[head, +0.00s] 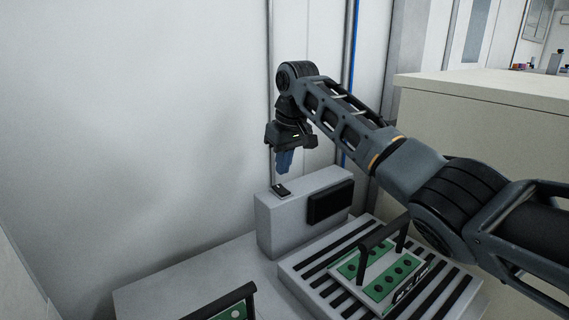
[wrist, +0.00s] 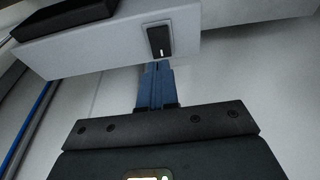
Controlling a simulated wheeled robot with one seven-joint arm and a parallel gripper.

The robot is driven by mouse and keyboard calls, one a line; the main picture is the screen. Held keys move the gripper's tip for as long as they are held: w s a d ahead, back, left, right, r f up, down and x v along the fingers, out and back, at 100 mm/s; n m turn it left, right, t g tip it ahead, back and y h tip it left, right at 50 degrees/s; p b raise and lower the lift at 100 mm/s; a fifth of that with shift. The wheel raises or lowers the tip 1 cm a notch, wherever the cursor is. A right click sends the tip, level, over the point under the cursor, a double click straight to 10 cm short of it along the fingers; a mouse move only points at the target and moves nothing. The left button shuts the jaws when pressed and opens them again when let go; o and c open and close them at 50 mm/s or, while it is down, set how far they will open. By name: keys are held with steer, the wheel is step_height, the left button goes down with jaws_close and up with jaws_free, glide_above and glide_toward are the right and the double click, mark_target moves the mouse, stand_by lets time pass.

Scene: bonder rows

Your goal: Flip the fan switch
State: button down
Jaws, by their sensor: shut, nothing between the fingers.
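The fan switch (head: 281,190) is a small black rocker on top of a light grey box (head: 275,232). In the wrist view the switch (wrist: 160,40) has a white mark and sits near the edge of the box face. My gripper (head: 284,172) points down just above the switch in the head view. Its blue fingers are shut with nothing between them. In the wrist view the fingertips (wrist: 158,66) are close to the switch; whether they touch it I cannot tell.
The box has a black panel (head: 331,202) on its front. Beside it a slatted grey platform (head: 314,277) bears a green-and-white board with a black handle (head: 384,236). Another black-handled green piece (head: 236,302) is at the bottom edge. A white wall (head: 130,130) stands behind.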

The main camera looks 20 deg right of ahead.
steer(key=s+b+v, duration=0.1)
steer(key=b+v, duration=0.1)
steer(key=v, duration=0.8)
steer(key=shift+s+d+f+b, duration=0.25)
steer(key=shift+s+d+b, duration=0.05)
steer(key=shift+s, duration=0.1)
